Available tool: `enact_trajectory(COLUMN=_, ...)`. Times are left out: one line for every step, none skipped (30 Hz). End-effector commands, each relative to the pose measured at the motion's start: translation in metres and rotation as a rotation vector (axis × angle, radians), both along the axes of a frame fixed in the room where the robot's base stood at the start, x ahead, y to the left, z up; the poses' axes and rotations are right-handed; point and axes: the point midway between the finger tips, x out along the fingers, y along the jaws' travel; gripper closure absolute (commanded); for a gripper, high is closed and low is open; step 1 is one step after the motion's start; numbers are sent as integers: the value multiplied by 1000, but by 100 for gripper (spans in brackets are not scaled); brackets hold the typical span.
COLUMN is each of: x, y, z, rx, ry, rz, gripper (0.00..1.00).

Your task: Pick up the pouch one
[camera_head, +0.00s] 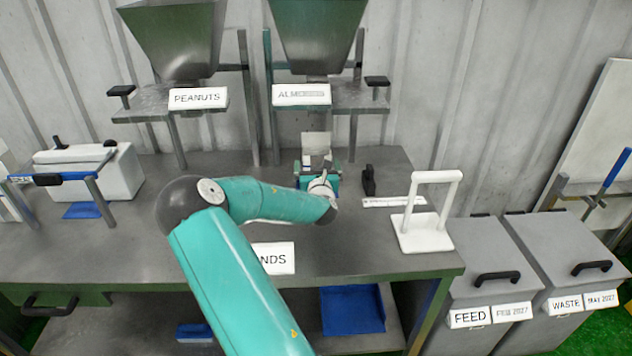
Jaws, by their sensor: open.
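My teal arm reaches from the bottom of the view to the back middle of the grey worktable (370,245). My gripper (317,166) is at its far end, small and partly hidden by my own wrist, and open. A pale, upright, pouch-like piece (316,143) shows just beyond my gripper, below the hopper labelled with a word starting "ALM" (301,95). I cannot tell whether it is the pouch, or whether my gripper touches it.
A second hopper (180,40) is labelled PEANUTS. A white stand (427,230) and a small black object (369,180) are right of my gripper. A white sealer-like machine (90,170) stands at left. FEED (480,275) and WASTE (565,255) bins stand right of the table.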

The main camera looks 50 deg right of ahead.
Motion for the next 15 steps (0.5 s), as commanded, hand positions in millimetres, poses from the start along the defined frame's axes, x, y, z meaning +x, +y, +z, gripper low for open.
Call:
enact_trajectory(x=4, y=-5, z=0, rx=-1, ry=-2, rz=0, gripper=0)
enact_trajectory(x=6, y=-9, z=0, rx=0, ry=-3, rz=-1, gripper=0)
enact_trajectory(x=10, y=-14, z=0, rx=0, ry=-3, rz=-2, gripper=0)
enact_trajectory(x=13, y=-17, z=-1, rx=0, ry=-3, rz=-1, gripper=0)
enact_trajectory(x=17, y=-21, z=-1, rx=0, ry=-4, rz=-1, gripper=0)
enact_trajectory(x=21, y=-25, z=-1, rx=-1, ry=-2, rz=-1, gripper=0)
enact_trajectory(x=23, y=-27, z=-1, rx=0, ry=-1, rz=-1, gripper=0)
enact_trajectory(x=26, y=-29, z=-1, rx=-1, ry=-2, rz=0, gripper=0)
enact_trajectory(x=28, y=-32, z=-2, rx=0, ry=-1, rz=0, gripper=0)
enact_trajectory(x=29, y=-33, z=-2, rx=1, ry=-1, rz=-1, gripper=0)
enact_trajectory(x=30, y=-34, z=-2, rx=1, ry=-1, rz=-1, gripper=0)
enact_trajectory(x=31, y=-35, z=-2, rx=1, ry=-1, rz=-1, gripper=0)
enact_trajectory(x=31, y=-35, z=-2, rx=1, ry=-1, rz=-1, gripper=0)
enact_trajectory(x=31, y=-35, z=-2, rx=1, ry=-1, rz=-1, gripper=0)
enact_trajectory(x=31, y=-34, z=-2, rx=1, ry=-1, rz=-1, gripper=0)
